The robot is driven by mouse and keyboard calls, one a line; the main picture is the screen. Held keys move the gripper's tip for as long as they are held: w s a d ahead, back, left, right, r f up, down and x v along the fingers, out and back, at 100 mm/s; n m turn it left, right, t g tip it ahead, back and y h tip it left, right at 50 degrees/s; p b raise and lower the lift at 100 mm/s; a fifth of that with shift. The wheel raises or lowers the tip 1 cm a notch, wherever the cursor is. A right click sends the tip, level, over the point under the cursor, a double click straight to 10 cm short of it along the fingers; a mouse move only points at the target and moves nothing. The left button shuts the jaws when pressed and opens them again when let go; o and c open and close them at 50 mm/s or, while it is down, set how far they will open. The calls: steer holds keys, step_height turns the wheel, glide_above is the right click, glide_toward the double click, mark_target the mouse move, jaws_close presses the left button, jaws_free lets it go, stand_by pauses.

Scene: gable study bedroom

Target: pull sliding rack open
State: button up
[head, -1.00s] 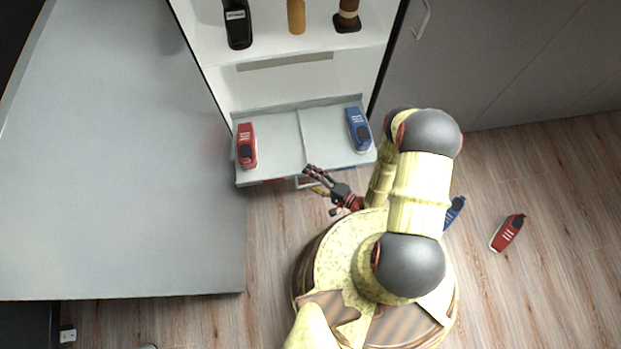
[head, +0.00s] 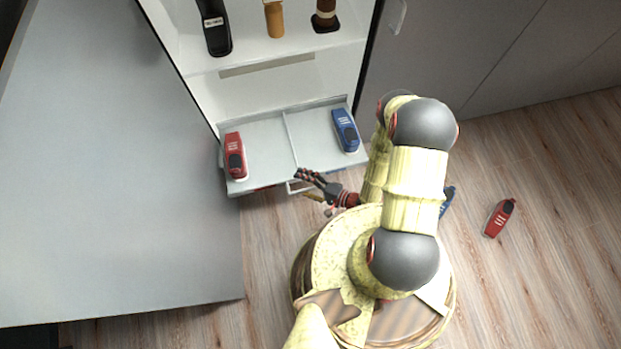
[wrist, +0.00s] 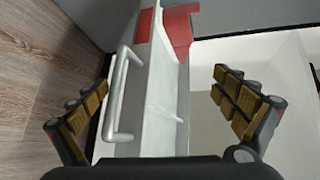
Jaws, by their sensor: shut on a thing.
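The sliding rack (head: 262,142) is a pale grey tray with a low divider. It sticks out from the low part of an open white cabinet. Its silver bar handle (head: 294,187) is on the front and shows large in the wrist view (wrist: 114,92). My gripper (head: 299,176) is at the rack's front by the handle. In the wrist view my gripper (wrist: 155,100) has its fingers on either side of the rack's front edge and handle, shut on the rack. The exact contact is not clear. A red clipper-like item (head: 235,157) and a blue one (head: 345,131) lie in separate compartments.
Shelf items above are a black device (head: 215,30), a tan bottle (head: 274,18) and a brown-black item (head: 325,15). A grey worktop (head: 110,180) fills the left. A red item (head: 499,217) and a partly hidden blue item (head: 447,200) lie on the wood floor, right of my base.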

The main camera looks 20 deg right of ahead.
steer(key=shift+d+r, duration=0.55)
steer(key=shift+d, duration=0.15)
steer(key=shift+c, duration=1.2)
steer(key=shift+s+d, duration=0.3)
steer(key=shift+s, duration=0.25)
steer(key=c, duration=1.1)
steer(key=shift+s+d+r, duration=0.1)
steer(key=shift+s+d, duration=0.85)
steer(key=shift+s, duration=0.25)
steer(key=shift+s+d+r, duration=0.1)
steer(key=shift+s+d, duration=0.85)
steer(key=shift+s, duration=0.25)
